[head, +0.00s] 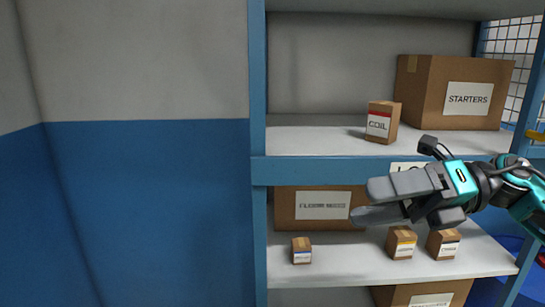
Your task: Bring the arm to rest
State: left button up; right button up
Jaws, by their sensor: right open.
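My right gripper (362,202) reaches in from the right in front of the shelf unit, with its grey fingers pointing left. Its fingers are spread apart, one above the other, with nothing between them. It hangs before the middle and lower shelf levels and hides part of a label on the shelf edge. My right arm (515,185), turquoise and dark grey, runs out of view at the right edge. My left gripper is not in view.
A blue shelf unit (257,220) holds a COIL box (382,108), a STARTERS box (425,90), a large lower box (285,208) and small boxes (302,245) (401,235) (438,237). Another box (385,295) sits below. A grey and blue wall (150,190) stands left.

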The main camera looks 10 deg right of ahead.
jog(key=w+f+m+t+h, duration=0.2)
jog(key=f+m+t+h, duration=0.2)
jog(key=f+m+t, duration=0.8)
jog(key=w+f+m+t+h, duration=0.4)
jog(key=f+m, duration=0.5)
jog(key=m, duration=0.8)
jog(key=s+f+m+g+h, duration=0.3)
jog(key=s+f+m, duration=0.2)
jog(key=s+f, duration=0.3)
jog(key=s+f+m+g+h, duration=0.3)
jog(key=s+f+m, duration=0.3)
jog(key=f, duration=0.8)
jog(key=shift+s+a+h, duration=0.3)
jog(key=shift+s+a, duration=0.05)
jog(key=shift+s, duration=0.6)
